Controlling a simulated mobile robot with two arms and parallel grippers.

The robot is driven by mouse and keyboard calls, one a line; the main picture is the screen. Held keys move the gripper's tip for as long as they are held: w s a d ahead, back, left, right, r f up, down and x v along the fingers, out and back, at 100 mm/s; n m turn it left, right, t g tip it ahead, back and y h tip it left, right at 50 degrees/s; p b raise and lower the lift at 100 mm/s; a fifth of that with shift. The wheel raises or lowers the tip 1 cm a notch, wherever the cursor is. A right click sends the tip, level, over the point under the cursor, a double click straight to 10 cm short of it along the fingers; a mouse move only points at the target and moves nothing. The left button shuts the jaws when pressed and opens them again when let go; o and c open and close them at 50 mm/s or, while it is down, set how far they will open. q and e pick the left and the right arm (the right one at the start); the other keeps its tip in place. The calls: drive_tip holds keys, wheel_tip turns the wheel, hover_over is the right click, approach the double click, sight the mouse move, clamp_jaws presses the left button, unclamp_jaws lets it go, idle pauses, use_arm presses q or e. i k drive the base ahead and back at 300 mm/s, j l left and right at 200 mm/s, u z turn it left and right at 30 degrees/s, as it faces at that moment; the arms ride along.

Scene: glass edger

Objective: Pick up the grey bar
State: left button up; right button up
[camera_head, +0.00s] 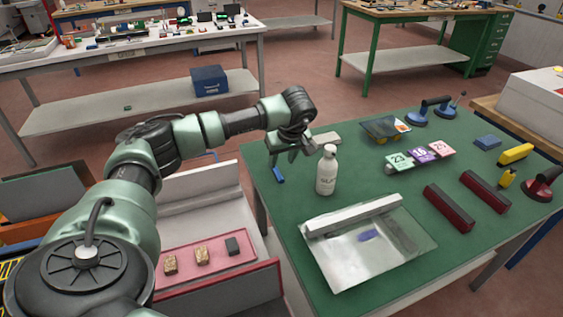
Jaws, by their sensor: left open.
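A longer pale grey bar (354,216) lies across the far edge of a clear glass sheet (352,265) on the same table. I cannot tell which bar the task means. My left gripper (291,156) is open, with its fingers pointing down above the table's far left corner. My right gripper is not in view.
A white bottle (326,172) stands close to the right of my left gripper. A small blue object (278,175) lies below the fingers. Dark red bars (447,206), numbered tags (421,156) and suction cups (417,116) lie further right. A pink tray (215,268) sits lower left.

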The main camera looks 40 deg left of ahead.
sight(314, 229)
drive_tip(key=k+l, duration=1.15)
drive_tip(key=l, duration=0.25)
